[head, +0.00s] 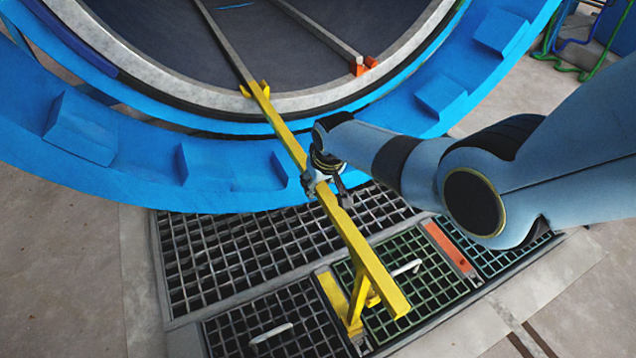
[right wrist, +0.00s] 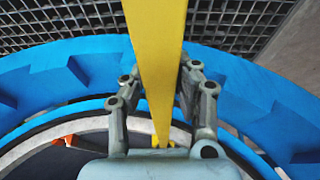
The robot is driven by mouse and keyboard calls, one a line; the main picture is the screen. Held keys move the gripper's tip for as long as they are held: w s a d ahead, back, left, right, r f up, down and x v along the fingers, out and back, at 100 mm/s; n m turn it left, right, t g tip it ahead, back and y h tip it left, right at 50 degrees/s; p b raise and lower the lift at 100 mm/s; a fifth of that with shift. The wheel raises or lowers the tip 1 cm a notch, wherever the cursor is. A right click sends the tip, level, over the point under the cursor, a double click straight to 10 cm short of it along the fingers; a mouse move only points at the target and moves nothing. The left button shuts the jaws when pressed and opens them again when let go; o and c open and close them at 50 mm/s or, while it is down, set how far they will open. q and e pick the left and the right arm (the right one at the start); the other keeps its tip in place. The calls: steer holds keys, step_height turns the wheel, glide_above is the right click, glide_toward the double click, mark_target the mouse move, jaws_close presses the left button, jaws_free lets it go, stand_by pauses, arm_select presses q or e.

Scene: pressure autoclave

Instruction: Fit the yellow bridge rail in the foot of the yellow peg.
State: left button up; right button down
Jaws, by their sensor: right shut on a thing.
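The yellow bridge rail (head: 345,228) is a long yellow bar running from the autoclave's mouth out over the floor grating. Its near end has a yellow leg (head: 360,300) underneath. Its far end meets a small yellow fitting (head: 246,91) on the rim, at the end of a grey inner rail; I cannot tell whether it is seated there. My right gripper (head: 325,186) is shut on the bar around its middle. In the right wrist view the bar (right wrist: 158,50) passes between the two fingers (right wrist: 155,90). My left gripper is not in view.
The blue autoclave ring (head: 230,165) curves behind the bar. A second grey inner rail ends in an orange fitting (head: 362,66). Floor gratings (head: 240,240) with handles lie below, with a yellow strip (head: 334,297) and an orange strip (head: 448,247). Concrete floor is clear at left.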

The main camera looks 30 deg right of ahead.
steer(key=shift+w, duration=0.1)
steer(key=c, duration=0.9)
jaws_free()
steer(key=shift+c, duration=0.2)
steer(key=shift+f, duration=0.15)
steer(key=v, duration=1.2)
